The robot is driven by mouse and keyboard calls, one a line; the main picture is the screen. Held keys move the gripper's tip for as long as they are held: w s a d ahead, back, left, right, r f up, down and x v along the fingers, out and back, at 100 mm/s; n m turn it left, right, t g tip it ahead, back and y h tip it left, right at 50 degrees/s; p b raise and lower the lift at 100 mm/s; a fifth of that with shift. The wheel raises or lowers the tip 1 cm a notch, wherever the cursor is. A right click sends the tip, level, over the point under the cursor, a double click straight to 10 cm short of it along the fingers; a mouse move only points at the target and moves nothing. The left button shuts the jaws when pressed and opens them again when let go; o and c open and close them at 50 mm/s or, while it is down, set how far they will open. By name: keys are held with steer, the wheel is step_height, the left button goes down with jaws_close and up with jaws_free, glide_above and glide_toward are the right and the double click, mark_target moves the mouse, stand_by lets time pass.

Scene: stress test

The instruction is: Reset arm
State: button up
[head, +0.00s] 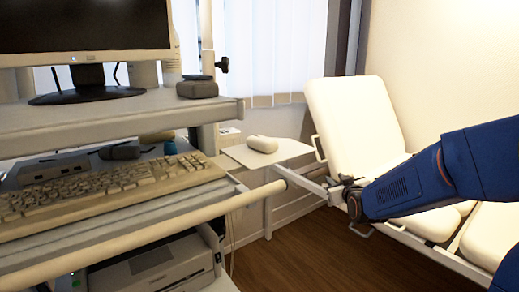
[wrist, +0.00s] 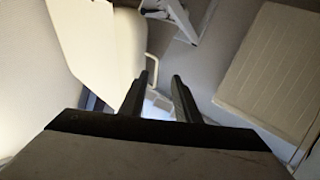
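My arm, in blue, reaches in from the right edge of the head view, over the cream examination couch (head: 360,115). Its wrist end is beside the couch's near side, and the fingertips are hard to make out there. In the wrist view my gripper (wrist: 161,78) shows two dark fingers held apart, with nothing between them. A pale, bright patch lies beyond the fingers, and I cannot tell what it is.
A cart at left carries a monitor (head: 85,28), a keyboard (head: 105,188) and a printer (head: 150,270). A small white side table (head: 240,155) holds a pale rounded object (head: 262,144). Bare wooden floor (head: 300,255) lies between cart and couch.

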steer(key=s+f+m+g, duration=0.1)
steer(key=s+g, duration=0.4)
steer(key=s, duration=1.7)
steer(key=s+d+f+m+g, duration=0.1)
steer(key=s+f+g, duration=0.3)
steer(key=s, duration=1.7)
steer(key=shift+s+d+f+m+g, duration=0.2)
steer(key=shift+s+f+m+g, duration=0.15)
steer(key=shift+m+g, duration=0.5)
steer(key=shift+c, duration=0.5)
